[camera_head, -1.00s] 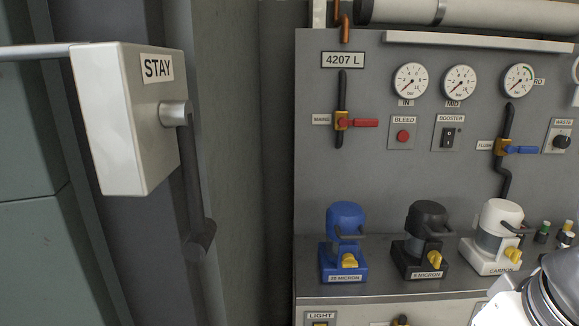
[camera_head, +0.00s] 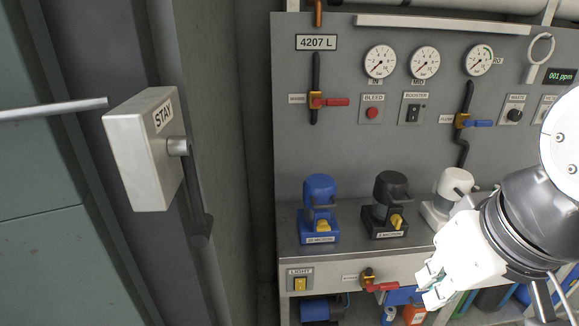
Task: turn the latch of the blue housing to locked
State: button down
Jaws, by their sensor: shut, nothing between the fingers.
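The blue housing (camera_head: 320,187) stands at the left end of the shelf, on a blue base with a "20 MICRON" label. Its yellow latch (camera_head: 323,227) is low on its front; I cannot tell from this distance whether it is at locked. A dark handle sticks out to the right of the housing. My gripper (camera_head: 429,286) is shut and empty, at lower right in front of the shelf's front panel. It is apart from the blue housing, lower and to its right. My arm partly hides the white housing.
A black housing (camera_head: 388,193) with a yellow latch stands right of the blue one. The white housing (camera_head: 453,185) is beyond it. A red-handled valve (camera_head: 378,286) and light switch (camera_head: 300,284) are below the shelf. A white STAY box (camera_head: 140,165) with a lever projects at left.

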aim_at(323, 226)
jog(key=l, duration=0.45)
jog(key=k+l, duration=0.15)
jog(key=l, duration=0.8)
jog(key=k+u, duration=0.05)
